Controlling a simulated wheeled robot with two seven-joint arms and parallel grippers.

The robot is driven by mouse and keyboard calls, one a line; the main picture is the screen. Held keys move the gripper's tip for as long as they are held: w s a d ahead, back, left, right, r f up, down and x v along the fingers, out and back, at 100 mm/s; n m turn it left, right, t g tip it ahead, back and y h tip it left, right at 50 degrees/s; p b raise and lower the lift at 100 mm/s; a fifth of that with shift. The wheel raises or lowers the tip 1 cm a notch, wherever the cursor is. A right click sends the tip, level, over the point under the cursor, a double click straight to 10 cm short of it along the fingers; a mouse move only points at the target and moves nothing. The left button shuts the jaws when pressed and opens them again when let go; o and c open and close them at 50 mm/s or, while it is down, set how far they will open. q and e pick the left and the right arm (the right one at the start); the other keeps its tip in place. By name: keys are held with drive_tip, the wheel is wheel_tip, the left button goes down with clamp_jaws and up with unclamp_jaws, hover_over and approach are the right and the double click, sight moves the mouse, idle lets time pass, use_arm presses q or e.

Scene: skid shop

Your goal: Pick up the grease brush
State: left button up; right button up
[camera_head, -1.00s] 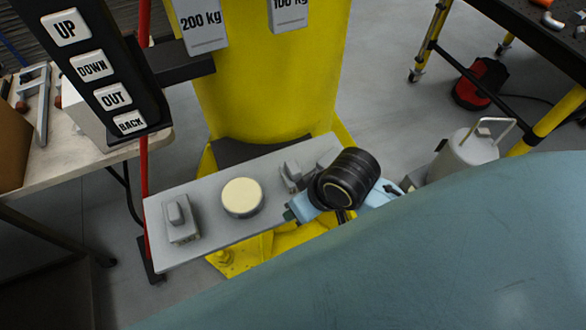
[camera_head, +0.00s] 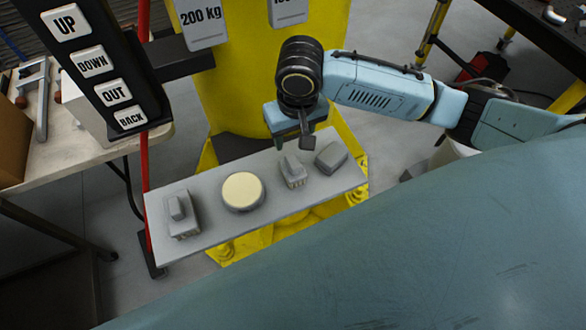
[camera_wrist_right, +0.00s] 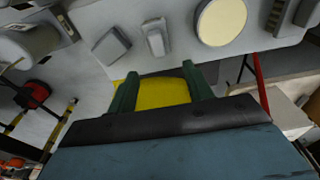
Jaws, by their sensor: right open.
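A grey plate (camera_head: 215,221) carries two grey, handled, brush-like pieces. One (camera_head: 293,172) is right of the round cream-topped tin (camera_head: 243,192); the other (camera_head: 181,215) is at the plate's left end. I cannot tell for sure which is the grease brush. In the right wrist view the first piece (camera_wrist_right: 156,38) lies beyond the fingertips. My right gripper (camera_head: 301,130) hangs above and behind the plate's right half, apart from the pieces. The right wrist view shows its green fingers (camera_wrist_right: 160,74) open, with nothing held between them. My left gripper is not in view.
A plain grey block (camera_head: 331,157) sits at the plate's right end. The yellow column (camera_head: 245,90) rises behind the plate. A black button panel (camera_head: 97,75) and a red pole (camera_head: 143,190) stand at the left. A large teal surface (camera_head: 400,260) fills the lower right.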

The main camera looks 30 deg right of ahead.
hover_over(293, 161)
drive_tip(key=f, duration=0.7)
drive_tip(key=shift+s+a, duration=0.25)
drive_tip(key=shift+s, duration=0.05)
drive_tip(key=shift+w+d+f+b, duration=0.1)
drive_tip(key=shift+f, duration=0.85)
drive_tip(key=shift+w+d+f+b, duration=0.1)
drive_tip(key=shift+w+f, duration=0.05)
drive_tip(key=shift+f, duration=0.85)
drive_tip(key=shift+w+d+f+b, duration=0.1)
drive_tip(key=shift+f, duration=0.85)
drive_tip(key=c, duration=1.1)
